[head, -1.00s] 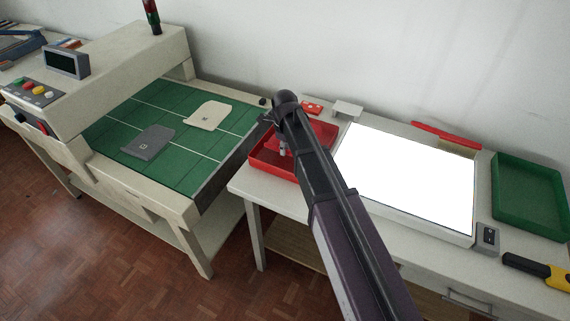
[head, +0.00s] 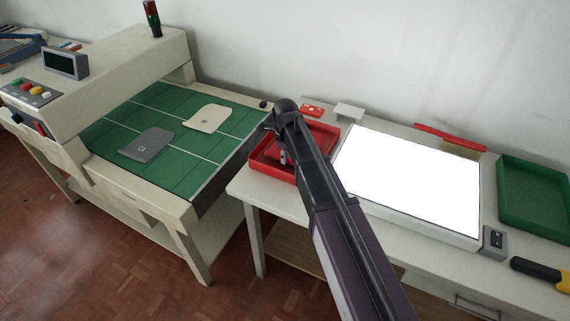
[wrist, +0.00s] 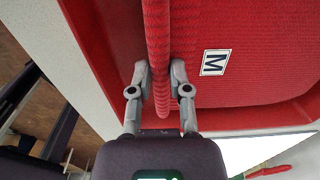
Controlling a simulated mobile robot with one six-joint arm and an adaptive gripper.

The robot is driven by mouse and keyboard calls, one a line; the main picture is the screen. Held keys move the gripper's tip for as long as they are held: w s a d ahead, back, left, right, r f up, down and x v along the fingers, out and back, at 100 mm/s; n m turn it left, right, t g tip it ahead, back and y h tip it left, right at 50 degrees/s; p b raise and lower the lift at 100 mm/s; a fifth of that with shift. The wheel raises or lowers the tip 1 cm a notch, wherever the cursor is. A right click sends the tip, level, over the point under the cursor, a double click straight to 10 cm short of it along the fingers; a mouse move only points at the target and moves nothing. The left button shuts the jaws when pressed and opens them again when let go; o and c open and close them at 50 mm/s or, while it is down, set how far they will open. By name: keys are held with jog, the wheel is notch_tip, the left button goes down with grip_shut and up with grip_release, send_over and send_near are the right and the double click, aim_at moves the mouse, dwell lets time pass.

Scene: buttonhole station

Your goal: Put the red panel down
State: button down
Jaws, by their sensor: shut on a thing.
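My gripper (wrist: 159,72) is shut on the red panel (wrist: 157,35), which shows edge-on as a ribbed red strip between the two fingers. In the head view my gripper (head: 284,157) is over the red tray (head: 262,170) at the left end of the white table. My arm hides part of the tray and the held panel there. I cannot tell whether the panel touches what lies in the tray.
A bright light panel (head: 410,180) lies right of the tray, with a green tray (head: 535,195) farther right. A small grey box (head: 495,240) and a red-backed brush (head: 450,135) are near. At left, a green machine bed (head: 190,150) holds a grey piece (head: 147,145) and a cream piece (head: 208,119).

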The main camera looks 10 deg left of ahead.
jog(key=shift+f+b, duration=0.95)
jog(key=shift+f, duration=0.3)
jog(key=shift+f, duration=0.15)
jog(key=c, duration=0.6)
grip_release()
jog(key=shift+r, duration=0.25)
notch_tip(320, 180, up, 12)
jog(key=p, duration=1.2)
